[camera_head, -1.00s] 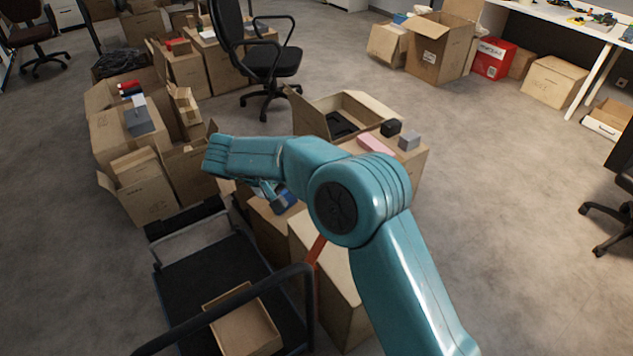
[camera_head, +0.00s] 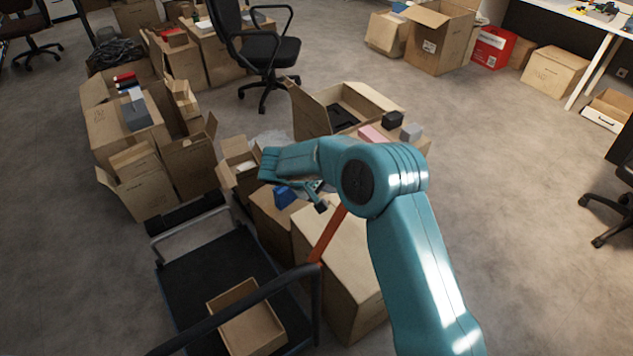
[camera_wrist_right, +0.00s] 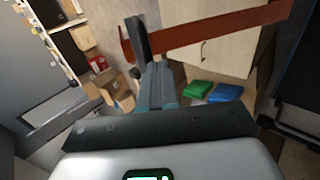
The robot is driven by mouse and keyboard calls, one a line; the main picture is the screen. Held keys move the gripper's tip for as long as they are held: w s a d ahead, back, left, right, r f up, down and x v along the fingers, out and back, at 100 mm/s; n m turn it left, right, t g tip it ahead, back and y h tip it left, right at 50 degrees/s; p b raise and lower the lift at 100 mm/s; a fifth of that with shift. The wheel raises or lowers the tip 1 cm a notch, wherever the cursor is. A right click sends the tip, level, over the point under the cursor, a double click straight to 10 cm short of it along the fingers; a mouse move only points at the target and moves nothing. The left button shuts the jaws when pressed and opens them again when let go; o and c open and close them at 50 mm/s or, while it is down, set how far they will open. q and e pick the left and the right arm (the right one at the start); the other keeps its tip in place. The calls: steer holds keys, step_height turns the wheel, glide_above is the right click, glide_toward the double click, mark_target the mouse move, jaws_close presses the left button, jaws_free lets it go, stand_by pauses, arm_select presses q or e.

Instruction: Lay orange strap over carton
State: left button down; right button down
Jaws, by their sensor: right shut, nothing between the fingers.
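The orange strap (camera_head: 331,236) lies across the top of a tan carton (camera_head: 352,262), running from beneath my right arm to the carton's near left edge. My right arm hides its far part in the head view. In the right wrist view the strap (camera_wrist_right: 210,32) crosses the pale carton top (camera_wrist_right: 225,55), and one end reaches past the carton beside my fingers. My right gripper (camera_head: 320,205) is shut and empty, close to the strap; it also shows in the wrist view (camera_wrist_right: 141,38). I cannot tell whether it touches the strap. My left gripper is out of view.
A black trolley (camera_head: 200,278) with a shallow open box (camera_head: 245,318) stands left of the carton. A blue item (camera_head: 285,195) sits on the neighbouring carton. An open carton (camera_head: 350,108) stands behind. Clear floor (camera_head: 500,190) lies to the right.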

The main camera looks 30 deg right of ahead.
steer(key=shift+d+f, duration=0.2)
steer(key=shift+d, duration=0.5)
steer(key=shift+w+f, duration=0.1)
steer(key=shift+w, duration=0.05)
steer(key=shift+d, duration=0.1)
